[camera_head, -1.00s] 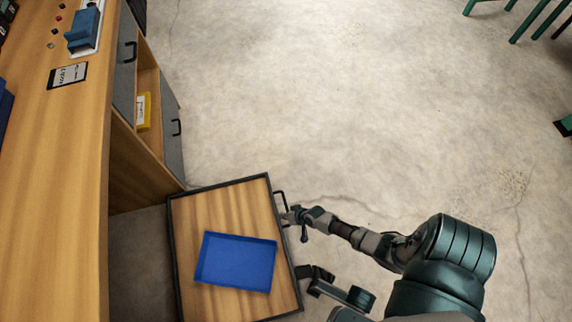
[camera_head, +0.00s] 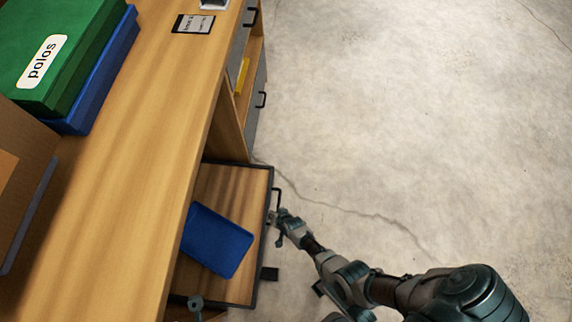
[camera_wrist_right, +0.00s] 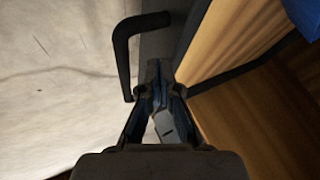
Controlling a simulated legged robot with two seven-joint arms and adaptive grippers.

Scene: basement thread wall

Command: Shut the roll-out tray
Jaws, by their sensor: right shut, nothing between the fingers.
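The roll-out tray (camera_head: 245,180) has a wooden floor and a dark rim. It stands partly out from under the workbench, its inner side hidden by the bench top. A blue bin (camera_head: 218,240) lies in it. The black handle (camera_head: 277,197) is on its front edge; it also shows in the wrist view (camera_wrist_right: 123,55). My right gripper (camera_head: 274,216) is shut and empty at the front edge beside the handle. In the wrist view its fingertips (camera_wrist_right: 158,72) are at the dark front rim; contact is unclear. Dark parts near the tray's lower corner may be my left arm; its jaws cannot be made out.
The wooden workbench (camera_head: 135,150) carries a green box (camera_head: 60,50) on a blue one, a cardboard box (camera_head: 20,180) and a labelled card (camera_head: 193,24). A grey cabinet door (camera_head: 255,110) with a handle is behind the tray. The concrete floor (camera_head: 420,120) at right is clear.

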